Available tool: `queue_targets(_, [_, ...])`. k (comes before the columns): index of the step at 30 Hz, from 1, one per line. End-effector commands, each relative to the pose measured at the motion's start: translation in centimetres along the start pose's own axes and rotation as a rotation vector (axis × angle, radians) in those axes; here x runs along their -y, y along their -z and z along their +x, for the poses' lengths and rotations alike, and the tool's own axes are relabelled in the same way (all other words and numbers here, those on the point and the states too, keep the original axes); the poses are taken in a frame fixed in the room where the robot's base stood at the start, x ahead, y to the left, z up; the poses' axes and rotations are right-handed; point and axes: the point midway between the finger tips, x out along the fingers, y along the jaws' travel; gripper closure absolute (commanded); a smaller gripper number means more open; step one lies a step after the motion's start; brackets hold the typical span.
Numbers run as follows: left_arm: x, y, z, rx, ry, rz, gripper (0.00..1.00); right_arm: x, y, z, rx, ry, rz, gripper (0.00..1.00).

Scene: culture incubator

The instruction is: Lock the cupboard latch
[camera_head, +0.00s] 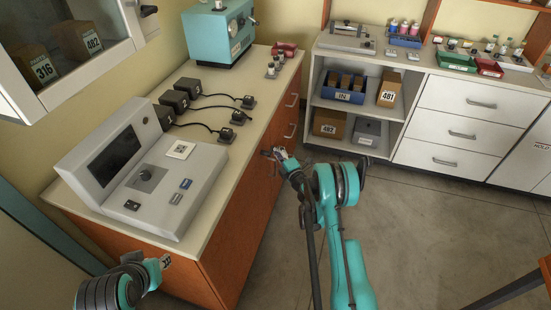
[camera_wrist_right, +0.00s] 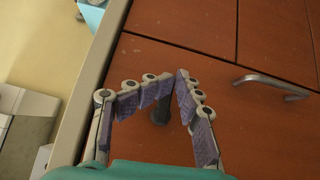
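The orange cupboard front (camera_head: 232,250) lies below the bench top and fills much of the right wrist view (camera_wrist_right: 185,25). A small dark latch-like knob (camera_wrist_right: 159,115) stands out from it, seen between my right gripper's fingers. My right gripper (camera_head: 279,152) is at the cupboard front. In the right wrist view its fingertips (camera_wrist_right: 175,76) come together just beyond the knob, with no clear grip on it. The knob's turn position is too small to read. My left gripper (camera_head: 165,262) is at the bench's near end; its opening is unclear.
A metal handle (camera_wrist_right: 270,86) is right of the knob. A grey console (camera_head: 150,180) and black blocks with cables (camera_head: 188,88) stand on the bench. A glass-fronted wall cabinet (camera_head: 85,85) hangs at upper left. The floor (camera_head: 410,235) at right is clear.

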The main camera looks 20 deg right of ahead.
Motion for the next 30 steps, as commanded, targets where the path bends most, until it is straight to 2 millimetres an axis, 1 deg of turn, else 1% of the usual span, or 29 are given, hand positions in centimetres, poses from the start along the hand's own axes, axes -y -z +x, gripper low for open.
queue_targets(1, [0.0,0.2,-0.3,0.0,0.0,0.0,0.7,-1.8,0.5,0.3,-0.011,-0.006,0.011,0.86])
queue_targets(2, [0.0,0.2,-0.3,0.0,0.0,0.0,0.7,-2.2,0.5,0.3,-0.012,-0.006,0.011,0.72])
queue_targets(3, [0.0,0.2,-0.3,0.0,0.0,0.0,0.7,-2.6,0.5,0.3,-0.014,-0.007,0.011,0.61])
queue_targets(5, [0.0,0.2,-0.3,0.0,0.0,0.0,0.7,-3.1,0.6,0.3,-0.017,-0.007,0.011,0.52])
queue_targets(6, [0.0,0.2,-0.3,0.0,0.0,0.0,0.7,-3.3,0.7,0.4,-0.018,-0.007,0.011,0.49])
queue_targets(10, [0.0,0.2,-0.3,0.0,0.0,0.0,0.7,-3.6,0.8,0.3,-0.019,-0.007,0.011,0.43])
queue_targets(12, [0.0,0.2,-0.3,0.0,0.0,0.0,0.7,-3.6,0.8,0.3,-0.019,-0.007,0.011,0.42])
queue_targets(23, [0.0,0.3,-0.4,0.0,0.0,0.0,0.7,-3.7,0.7,0.3,-0.019,-0.007,0.01,0.41])
queue_targets(26, [0.0,0.6,-0.9,0.0,0.0,0.0,0.7,-4.3,0.7,0.3,-0.019,-0.007,0.01,0.39])
queue_targets(28, [0.0,1.1,-1.6,0.0,0.0,0.0,0.7,-5.1,0.6,0.3,-0.018,-0.007,0.01,0.35])
queue_targets(30, [0.0,1.7,-2.5,0.0,0.0,0.0,0.7,-6.2,0.5,0.4,-0.018,-0.007,0.009,0.34])
